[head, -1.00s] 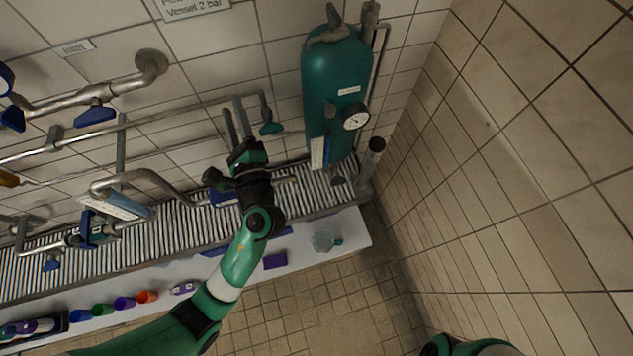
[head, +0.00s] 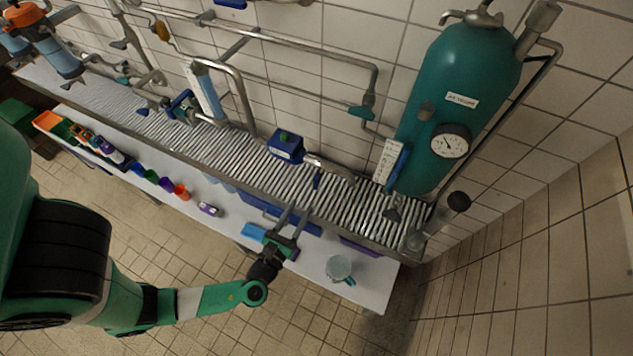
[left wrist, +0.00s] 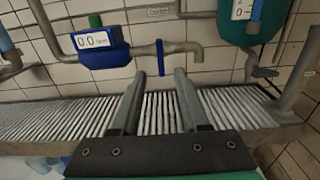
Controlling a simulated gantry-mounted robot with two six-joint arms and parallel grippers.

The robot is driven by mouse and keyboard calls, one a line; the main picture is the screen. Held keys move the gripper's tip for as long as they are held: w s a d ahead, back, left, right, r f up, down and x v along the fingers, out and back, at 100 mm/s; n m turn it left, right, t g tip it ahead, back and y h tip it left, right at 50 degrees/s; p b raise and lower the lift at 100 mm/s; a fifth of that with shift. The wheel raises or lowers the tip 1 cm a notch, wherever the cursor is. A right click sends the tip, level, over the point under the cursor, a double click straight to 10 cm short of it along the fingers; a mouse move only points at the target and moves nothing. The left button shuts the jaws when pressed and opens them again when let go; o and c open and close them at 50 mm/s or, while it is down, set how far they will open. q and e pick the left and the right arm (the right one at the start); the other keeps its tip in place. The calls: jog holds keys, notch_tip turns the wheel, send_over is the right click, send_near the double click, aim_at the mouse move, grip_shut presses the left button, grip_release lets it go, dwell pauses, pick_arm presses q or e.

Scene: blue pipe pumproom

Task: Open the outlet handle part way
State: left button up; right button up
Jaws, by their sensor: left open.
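The outlet handle (head: 317,180) is a small blue lever on the metal pipe, between the blue meter and the bent spout. In the left wrist view the handle (left wrist: 160,57) stands upright, across the pipe, below a small label (left wrist: 160,12). My left gripper (head: 294,214) is open and empty, over the front edge of the grating. In the left wrist view its two fingers (left wrist: 159,78) point at the handle, which shows beyond and between the tips, apart from them. My right gripper is not in view.
The blue meter (left wrist: 96,46) reads 0.0, left of the handle. A teal vessel (head: 458,90) with a gauge stands right of it. The slatted grating (head: 240,160) runs below the pipes. A glass jug (head: 339,268) and coloured cups (head: 166,183) stand on the white shelf.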

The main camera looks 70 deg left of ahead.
aim_at(315, 184)
pick_arm(q)
jog(key=b+x, duration=0.1)
jog(key=x, duration=1)
jog(key=shift+a, duration=0.1)
grip_shut()
